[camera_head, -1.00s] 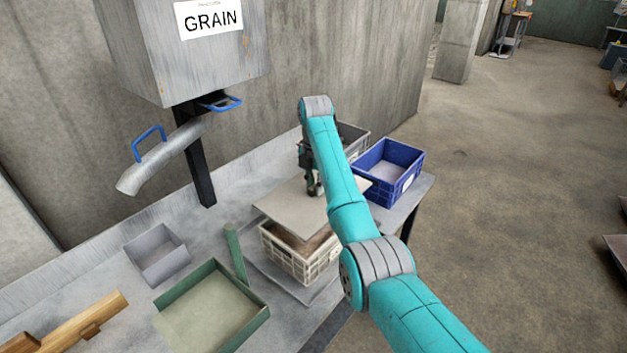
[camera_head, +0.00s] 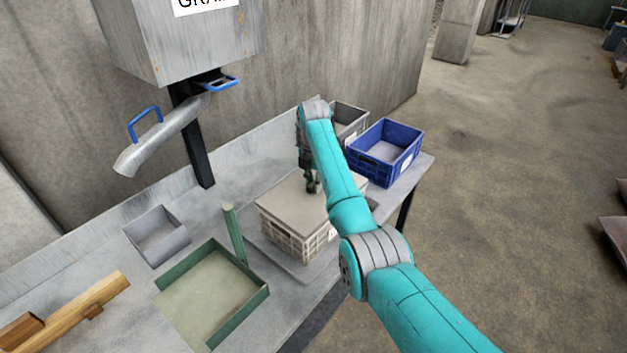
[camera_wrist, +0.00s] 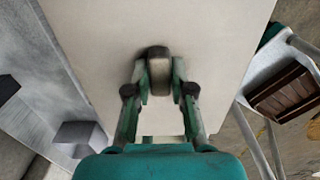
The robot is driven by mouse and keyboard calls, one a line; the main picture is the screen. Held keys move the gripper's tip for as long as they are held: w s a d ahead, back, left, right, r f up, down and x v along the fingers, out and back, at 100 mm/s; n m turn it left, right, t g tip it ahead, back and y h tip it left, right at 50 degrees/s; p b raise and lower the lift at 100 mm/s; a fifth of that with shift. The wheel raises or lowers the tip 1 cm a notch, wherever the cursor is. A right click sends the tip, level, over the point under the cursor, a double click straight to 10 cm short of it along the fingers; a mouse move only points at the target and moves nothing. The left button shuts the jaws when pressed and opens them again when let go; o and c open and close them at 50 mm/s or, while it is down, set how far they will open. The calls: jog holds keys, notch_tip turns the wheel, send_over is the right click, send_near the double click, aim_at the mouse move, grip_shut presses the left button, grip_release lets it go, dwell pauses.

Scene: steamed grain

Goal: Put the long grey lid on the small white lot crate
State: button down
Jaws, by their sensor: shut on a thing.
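The long grey lid (camera_head: 290,206) lies flat over the top of the small white lot crate (camera_head: 287,241), which stands on a flat grey plate on the bench. The lid appears to touch the crate's rim along the visible front and left sides; the far right side is hidden by my arm. My gripper (camera_head: 312,188) points down at the lid's middle. In the wrist view my gripper (camera_wrist: 159,90) is shut on the lid's dark knob (camera_wrist: 158,62), and the pale lid (camera_wrist: 105,40) fills most of the picture.
A blue crate (camera_head: 408,161) and a grey crate (camera_head: 352,122) stand behind to the right. A green tray (camera_head: 262,296) with an upright green post (camera_head: 233,235), a small grey bin (camera_head: 183,240) and a wooden piece (camera_head: 75,325) lie left. A grain hopper spout (camera_head: 150,148) hangs above.

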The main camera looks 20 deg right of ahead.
jog(key=shift+f, duration=0.65)
dwell(1.2)
jog(key=c, duration=0.9)
grip_release()
